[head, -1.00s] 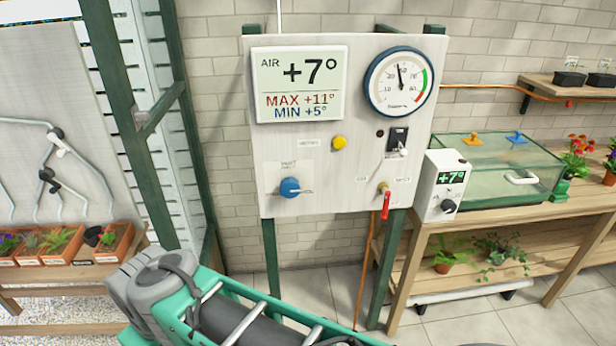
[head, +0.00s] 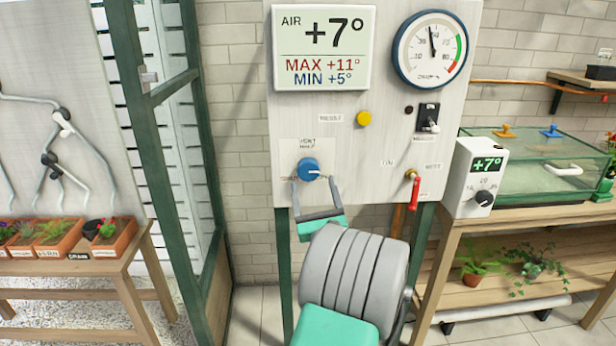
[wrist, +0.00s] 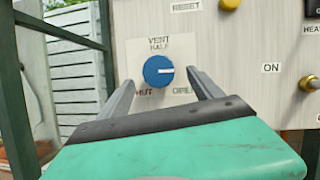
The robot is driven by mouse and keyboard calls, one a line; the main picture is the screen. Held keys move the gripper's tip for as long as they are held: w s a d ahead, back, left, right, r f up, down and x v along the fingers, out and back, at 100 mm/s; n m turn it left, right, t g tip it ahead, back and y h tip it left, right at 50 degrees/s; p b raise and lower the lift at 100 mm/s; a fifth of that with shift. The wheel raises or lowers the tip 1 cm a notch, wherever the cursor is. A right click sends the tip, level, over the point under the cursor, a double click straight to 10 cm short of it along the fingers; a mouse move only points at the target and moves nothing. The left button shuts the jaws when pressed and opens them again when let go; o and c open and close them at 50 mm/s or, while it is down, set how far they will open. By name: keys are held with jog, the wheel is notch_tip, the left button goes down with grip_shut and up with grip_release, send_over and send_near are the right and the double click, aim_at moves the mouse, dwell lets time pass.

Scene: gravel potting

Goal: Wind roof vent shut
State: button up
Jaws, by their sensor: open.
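The blue round vent knob (head: 308,169) is on the pale control panel (head: 385,130), low on its left side. In the wrist view the knob (wrist: 158,71) has a white pointer mark facing right. A label reading VENT HALF is above it, a partly hidden label ending in "HUT" is at lower left, and a partly hidden label is at lower right. My gripper (head: 316,184) is open and empty, its two grey fingers pointing at the panel. In the wrist view the fingertips (wrist: 160,80) lie left and right of the knob; I cannot tell if they touch it.
The panel also carries a yellow reset button (head: 364,118), a rocker switch (head: 428,118), a gauge (head: 430,48) and a red-handled valve (head: 414,192). A white thermostat box (head: 474,178) stands right on the bench. A green post frame (head: 160,130) stands left.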

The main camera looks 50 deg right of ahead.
aim_at(309, 172)
jog(key=p+x, duration=0.2)
jog(key=x, duration=0.4)
jog(key=shift+w+a+r, duration=0.1)
jog(key=shift+w+r, duration=0.05)
jog(key=shift+r, duration=0.05)
jog(key=shift+w+d, duration=0.15)
jog(key=shift+d, duration=0.05)
jog(key=c, duration=1.2)
jog(key=shift+a, duration=0.15)
jog(key=shift+c, duration=0.7)
